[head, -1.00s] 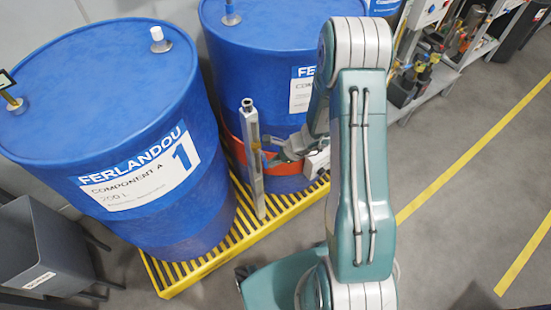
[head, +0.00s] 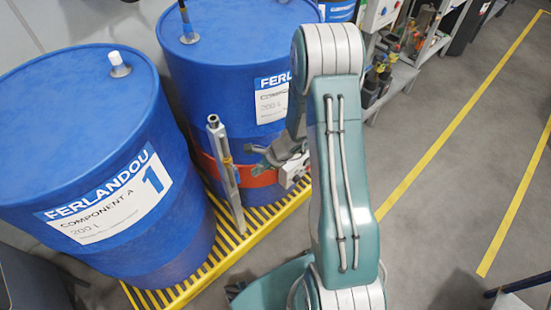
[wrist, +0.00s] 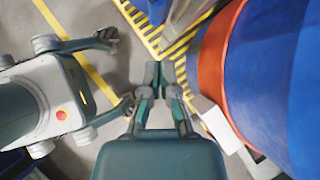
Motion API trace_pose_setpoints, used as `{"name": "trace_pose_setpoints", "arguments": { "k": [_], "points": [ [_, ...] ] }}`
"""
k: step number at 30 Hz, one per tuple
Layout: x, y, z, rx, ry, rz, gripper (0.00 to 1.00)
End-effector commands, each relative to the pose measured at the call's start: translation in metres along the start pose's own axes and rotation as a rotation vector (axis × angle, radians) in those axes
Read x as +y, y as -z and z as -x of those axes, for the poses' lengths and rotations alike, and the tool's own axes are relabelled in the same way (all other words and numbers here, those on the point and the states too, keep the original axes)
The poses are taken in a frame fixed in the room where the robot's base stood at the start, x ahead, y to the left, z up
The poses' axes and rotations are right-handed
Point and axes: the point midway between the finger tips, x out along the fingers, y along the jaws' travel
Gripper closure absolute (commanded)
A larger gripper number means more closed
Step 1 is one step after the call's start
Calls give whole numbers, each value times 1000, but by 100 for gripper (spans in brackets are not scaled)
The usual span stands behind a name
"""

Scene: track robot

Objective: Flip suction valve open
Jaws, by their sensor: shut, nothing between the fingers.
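A grey metal post (head: 226,175) stands upright in front of the drums, with a small yellow-orange part (head: 229,163) on its side that may be the valve handle. I cannot make out the valve's position. My gripper (head: 255,155) is just right of the post, at about the height of that part, and apart from it. In the wrist view my gripper (wrist: 159,76) has its fingers together and empty. A grey metal shape (wrist: 186,16), likely the post, shows beyond the fingertips at the top, partly cut off.
A blue drum (head: 80,130) labelled 1 stands at left, another blue drum (head: 225,70) behind the post with a red-orange band (head: 262,178). Both stand on a yellow slatted grating (head: 200,270). Shelving (head: 400,75) is at the back right.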

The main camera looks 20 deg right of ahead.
Motion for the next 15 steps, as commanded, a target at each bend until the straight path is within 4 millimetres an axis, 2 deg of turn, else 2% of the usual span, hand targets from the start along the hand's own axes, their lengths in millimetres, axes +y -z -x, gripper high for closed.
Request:
{"name": "trace_pose_setpoints", "arguments": {
  "k": [3,9,15],
  "points": [
    [-3,5,27,0,7,-1,100],
    [-4,6,65,6,6,0,100],
    [-5,11,92,4,2,0,100]
  ]
}}
